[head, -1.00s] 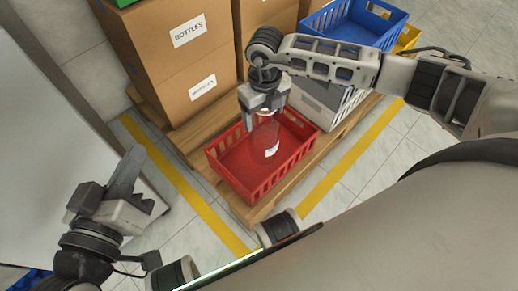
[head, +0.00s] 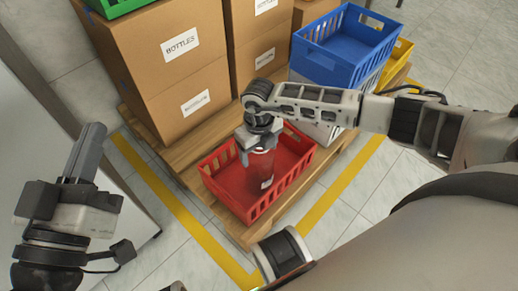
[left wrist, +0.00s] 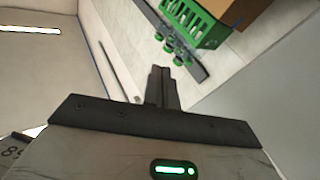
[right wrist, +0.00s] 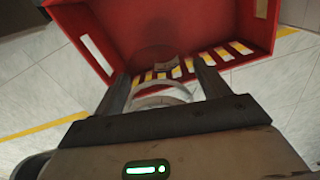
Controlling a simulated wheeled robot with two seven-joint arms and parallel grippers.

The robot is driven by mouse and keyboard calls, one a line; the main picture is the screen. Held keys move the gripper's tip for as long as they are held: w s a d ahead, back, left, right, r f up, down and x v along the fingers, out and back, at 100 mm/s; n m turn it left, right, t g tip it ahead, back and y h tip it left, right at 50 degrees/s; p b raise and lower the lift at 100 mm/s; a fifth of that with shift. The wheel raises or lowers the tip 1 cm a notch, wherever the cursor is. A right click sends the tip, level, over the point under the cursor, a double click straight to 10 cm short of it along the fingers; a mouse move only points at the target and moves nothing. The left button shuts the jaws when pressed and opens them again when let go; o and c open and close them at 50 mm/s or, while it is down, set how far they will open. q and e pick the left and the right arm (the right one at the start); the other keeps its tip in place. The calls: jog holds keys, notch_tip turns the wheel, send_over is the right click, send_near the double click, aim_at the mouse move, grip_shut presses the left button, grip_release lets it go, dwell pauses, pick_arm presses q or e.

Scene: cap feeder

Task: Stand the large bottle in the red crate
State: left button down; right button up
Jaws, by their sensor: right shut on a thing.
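The large bottle (head: 262,168) is clear, with a small white label low on its side. My right gripper (head: 259,146) is shut on its upper part, and the bottle hangs upright below the fingers. The red crate (head: 225,193) stands on the pallet, and the bottle's lower part lies inside its outline; I cannot tell if the base touches the crate floor. In the right wrist view, the bottle's pale neck (right wrist: 160,96) sits between the fingers, with the crate (right wrist: 110,30) beyond. My left gripper (head: 92,135) is empty, its fingers together, also in the left wrist view (left wrist: 160,75).
Cardboard boxes (head: 185,60) labelled for bottles stack behind the crate on the wooden pallet (head: 195,150). A blue crate (head: 345,50) sits on a pale one at the back right, near a yellow crate (head: 400,52). A green crate (left wrist: 195,25) shows in the left wrist view.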

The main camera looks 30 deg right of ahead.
jog(key=shift+f, duration=0.2)
pick_arm(q)
jog(key=shift+r, duration=0.2)
pick_arm(e)
jog(key=o, duration=1.2)
jog(key=shift+r, duration=0.2)
notch_tip(320, 180, up, 6)
jog(key=p, duration=0.3)
notch_tip(320, 180, up, 5)
jog(key=shift+r+p, duration=0.2)
jog(key=shift+p, duration=0.65)
pick_arm(q)
jog(key=f+g, duration=0.1)
jog(key=s+f+n+g+y, duration=0.1)
jog(key=f, duration=0.1)
jog(key=s+f+g, duration=0.1)
jog(key=f, duration=0.1)
jog(key=shift+d+n+y, duration=0.15)
jog(key=shift+n+y, duration=0.15)
jog(key=shift+y, duration=0.1)
pick_arm(e)
jog(key=shift+r, duration=0.35)
pick_arm(q)
jog(key=shift+f, duration=0.1)
